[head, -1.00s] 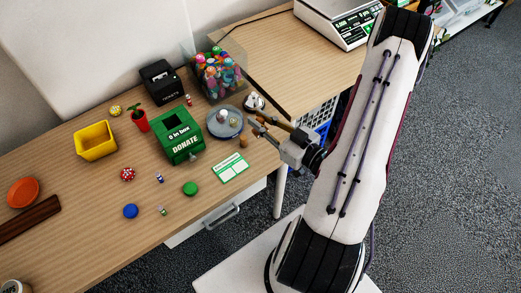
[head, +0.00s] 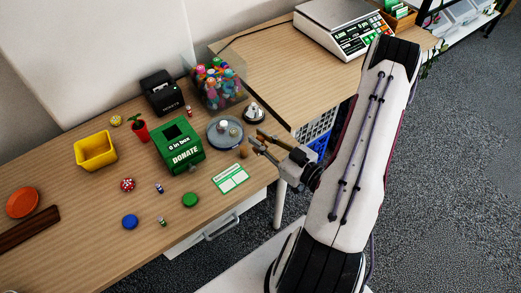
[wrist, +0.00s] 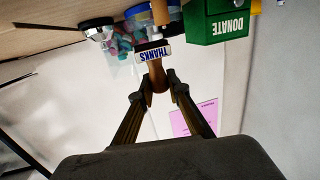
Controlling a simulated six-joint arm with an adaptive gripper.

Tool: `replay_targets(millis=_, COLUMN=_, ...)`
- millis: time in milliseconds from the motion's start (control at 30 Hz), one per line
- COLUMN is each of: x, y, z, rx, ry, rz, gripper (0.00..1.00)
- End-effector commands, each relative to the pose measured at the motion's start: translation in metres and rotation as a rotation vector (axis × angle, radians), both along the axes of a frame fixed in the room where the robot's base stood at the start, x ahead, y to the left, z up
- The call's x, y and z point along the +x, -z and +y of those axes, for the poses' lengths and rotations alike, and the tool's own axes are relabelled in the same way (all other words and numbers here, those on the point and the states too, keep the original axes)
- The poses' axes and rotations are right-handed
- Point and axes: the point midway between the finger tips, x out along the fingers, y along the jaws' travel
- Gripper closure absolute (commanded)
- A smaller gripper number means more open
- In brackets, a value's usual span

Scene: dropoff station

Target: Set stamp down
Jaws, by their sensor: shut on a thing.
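The stamp shows in the wrist view as a brown handle (wrist: 157,77) with a white block (wrist: 154,55) lettered THANKS at its far end. My gripper (wrist: 157,93) is shut on the handle, one finger on each side. In the head view my gripper (head: 259,141) is at the right edge of the wooden desk (head: 105,215), right of the green donation box (head: 187,158). I cannot make out the stamp clearly there, nor tell whether it touches the desk. A white and green card (head: 230,179) lies below the gripper in the picture.
A small brown cylinder (head: 244,152) stands just left of the gripper. A round grey-blue dish (head: 224,132), a bell (head: 253,113) and a clear bin of colourful items (head: 218,82) are close behind. A green disc (head: 190,200) lies left of the card.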

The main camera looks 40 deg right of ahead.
Motion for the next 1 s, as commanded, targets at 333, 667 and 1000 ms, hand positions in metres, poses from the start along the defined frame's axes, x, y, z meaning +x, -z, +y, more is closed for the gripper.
replay_targets(millis=333, x=0.000, y=0.020, z=0.000, rx=0.000, ry=0.000, rz=0.000, gripper=1.00)
replay_targets(millis=667, x=0.000, y=0.020, z=0.000, rx=0.000, ry=0.000, rz=0.000, gripper=1.00)
replay_targets(millis=1000, x=0.000, y=0.039, z=0.001, rx=0.001, ry=0.000, rz=0.001, gripper=1.00)
